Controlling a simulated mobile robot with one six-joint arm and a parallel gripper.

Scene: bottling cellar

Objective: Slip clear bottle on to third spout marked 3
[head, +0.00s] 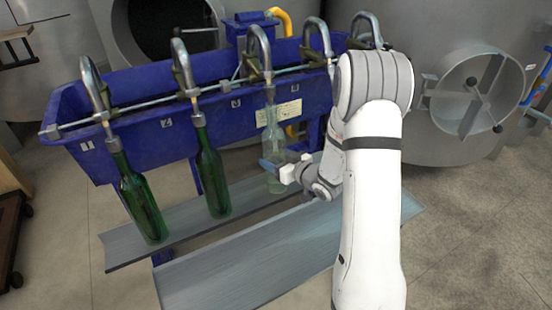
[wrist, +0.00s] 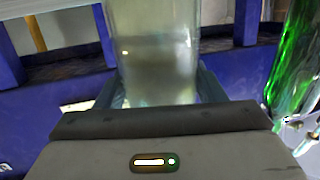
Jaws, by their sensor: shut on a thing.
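The clear bottle (head: 274,141) is upright beneath the third spout (head: 262,62), beside the label 3 on the blue trough. Its neck lines up with the spout's lower end in the head view; I cannot tell whether the spout tip is inside the mouth. My gripper (head: 278,168) is shut on the lower body of the bottle, coming from the right. In the wrist view the clear bottle's body (wrist: 155,55) fills the top middle between the fingers, and its neck is out of frame. Whether its base touches the metal shelf is unclear.
Green bottles hang on the first (head: 140,200) and second (head: 209,170) spouts; a green bottle also shows in the wrist view (wrist: 298,65). The blue trough (head: 150,140) stands behind. A sloped metal shelf (head: 185,228) runs below. Spouts to the right (head: 317,40) look empty.

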